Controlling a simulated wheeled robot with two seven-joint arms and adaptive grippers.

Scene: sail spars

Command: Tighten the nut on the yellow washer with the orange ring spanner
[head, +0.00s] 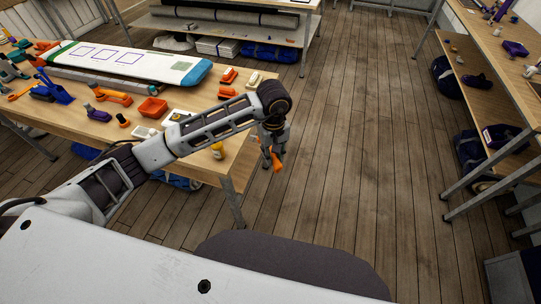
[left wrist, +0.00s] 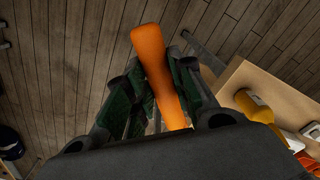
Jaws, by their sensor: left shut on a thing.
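My left gripper (head: 272,151) is shut on an orange tool (head: 276,162), held beyond the right end of the workbench, over the floor. In the left wrist view the orange handle (left wrist: 157,70) stands up between the green-padded fingers (left wrist: 150,95). Its ring end is not clear in either view, so I cannot tell for sure that it is the ring spanner. I cannot make out the yellow washer or its nut. My right gripper is not in view.
The wooden workbench (head: 235,160) holds a white spar with a blue end (head: 140,62), an orange tray (head: 152,108) and several small tools. Another bench (head: 490,50) stands at the right. The plank floor (head: 350,140) between them is clear.

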